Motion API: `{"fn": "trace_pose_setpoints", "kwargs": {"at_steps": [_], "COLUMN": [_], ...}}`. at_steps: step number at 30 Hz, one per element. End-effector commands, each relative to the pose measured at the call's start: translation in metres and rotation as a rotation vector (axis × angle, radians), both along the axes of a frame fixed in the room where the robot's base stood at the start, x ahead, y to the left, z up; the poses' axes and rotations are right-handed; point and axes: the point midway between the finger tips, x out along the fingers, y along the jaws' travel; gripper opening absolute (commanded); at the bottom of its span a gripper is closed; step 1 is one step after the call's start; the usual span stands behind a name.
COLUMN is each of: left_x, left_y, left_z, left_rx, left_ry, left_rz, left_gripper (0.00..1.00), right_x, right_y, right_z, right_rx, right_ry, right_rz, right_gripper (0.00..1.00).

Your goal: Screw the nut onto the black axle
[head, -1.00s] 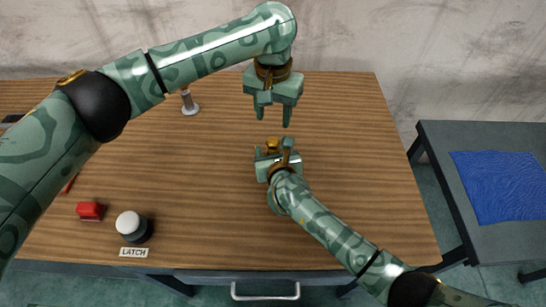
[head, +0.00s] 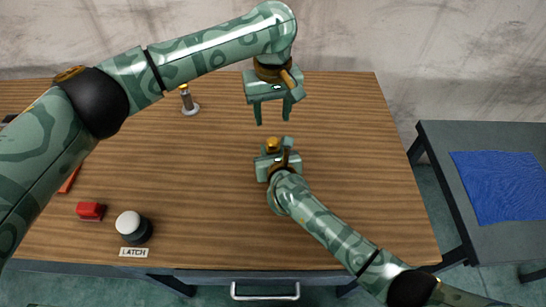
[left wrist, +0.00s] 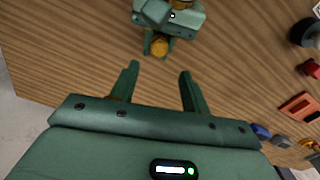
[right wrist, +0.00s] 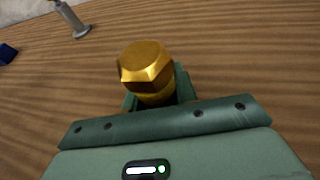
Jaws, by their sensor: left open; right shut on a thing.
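A gold hexagonal piece (head: 272,144), which looks like the nut, is held upright in my right gripper (head: 276,156) near the table's middle. It fills the right wrist view's centre (right wrist: 146,68), with a rounded gold part below the hex. My right gripper is shut on it. My left gripper (head: 272,116) points down above and behind it, open and empty, its fingers apart. In the left wrist view the gold piece (left wrist: 160,47) lies beyond the open left fingers (left wrist: 158,80), not between them. I cannot make out a black axle in any view.
A grey post with a yellow top (head: 189,106) stands at the back left. A red block (head: 90,211), a white-capped dark button (head: 130,225) and a LATCH label (head: 133,253) are front left. A side table with a blue mat (head: 500,187) stands right. The right tabletop is clear.

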Motion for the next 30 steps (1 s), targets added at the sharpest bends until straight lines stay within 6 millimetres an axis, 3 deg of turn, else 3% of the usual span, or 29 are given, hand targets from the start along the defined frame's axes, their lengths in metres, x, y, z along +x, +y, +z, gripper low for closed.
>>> {"fn": "trace_pose_setpoints", "kwargs": {"at_steps": [3,9,22,30], "left_x": [-0.001,-0.001,-0.001,-0.002], "left_y": [-0.001,-0.002,-0.002,-0.002], "left_z": [-0.001,-0.001,-0.004,-0.040], "left_rx": [-0.004,-0.010,-0.009,-0.009], "left_ry": [0.001,0.003,0.004,0.007], "left_rz": [0.254,0.501,0.531,0.530], "left_gripper": [0.46,0.46,0.46,0.46], "right_x": [0.000,0.000,0.000,0.000], "right_y": [0.000,0.000,0.000,0.000], "right_z": [0.000,0.000,-0.001,-0.001], "right_rx": [-0.001,-0.001,-0.001,-0.001], "right_ry": [0.001,0.001,0.001,0.001], "right_rz": [-0.001,-0.001,-0.001,-0.001], "right_gripper": [0.00,0.00,0.00,0.00]}}
